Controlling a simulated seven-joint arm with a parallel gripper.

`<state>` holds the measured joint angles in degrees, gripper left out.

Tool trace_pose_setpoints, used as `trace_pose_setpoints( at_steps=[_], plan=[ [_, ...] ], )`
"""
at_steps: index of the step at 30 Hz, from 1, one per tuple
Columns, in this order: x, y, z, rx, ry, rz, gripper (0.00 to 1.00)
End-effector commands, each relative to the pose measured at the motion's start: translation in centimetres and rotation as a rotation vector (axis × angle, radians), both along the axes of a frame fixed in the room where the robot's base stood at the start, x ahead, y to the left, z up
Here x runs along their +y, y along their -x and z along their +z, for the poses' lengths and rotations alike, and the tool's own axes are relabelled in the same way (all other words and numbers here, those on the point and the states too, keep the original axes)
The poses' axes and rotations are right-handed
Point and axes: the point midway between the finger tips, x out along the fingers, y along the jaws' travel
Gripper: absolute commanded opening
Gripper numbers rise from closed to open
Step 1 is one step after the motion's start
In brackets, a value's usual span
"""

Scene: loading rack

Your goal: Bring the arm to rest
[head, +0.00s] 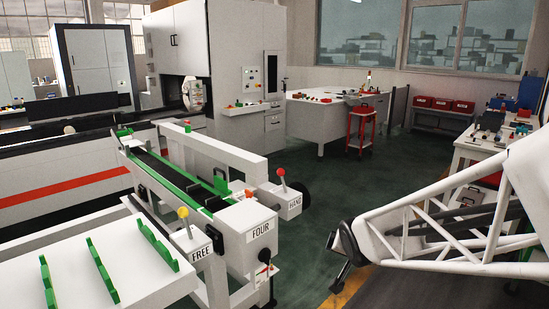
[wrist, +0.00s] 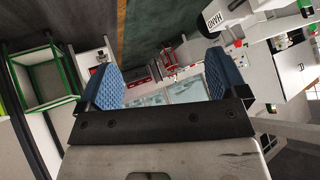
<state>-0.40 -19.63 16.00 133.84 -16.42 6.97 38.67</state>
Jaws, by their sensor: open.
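My gripper (wrist: 163,78) shows in the wrist view. Its two blue ribbed finger pads stand wide apart on a dark crossbar, and nothing is between them. The pads touch nothing that I can see. Through the gap, the far side of the room shows, turned over. In the head view I cannot make out the gripper's fingers clearly. The loading rack (head: 235,160) is in the middle of the head view, a white frame with green strips. Its levers have a yellow knob (head: 183,213) by the FREE label and a red knob (head: 281,172) by the HAND label.
A white table with green strips (head: 105,270) is at the front left. A white machine (head: 240,60) stands behind the rack. A red cart (head: 361,130) is beside a white workbench (head: 315,120). Another bench (head: 470,155) lines the right. Green floor (head: 345,185) lies open in the middle.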

Motion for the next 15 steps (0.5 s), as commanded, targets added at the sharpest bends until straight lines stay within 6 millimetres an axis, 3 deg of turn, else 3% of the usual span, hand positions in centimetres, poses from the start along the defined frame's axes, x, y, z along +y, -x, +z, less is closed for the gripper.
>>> trace_pose_setpoints(
  at_steps=[15],
  plan=[
    [-1.0,17.0,4.2,0.367,0.156,0.183,0.92]
  ],
)
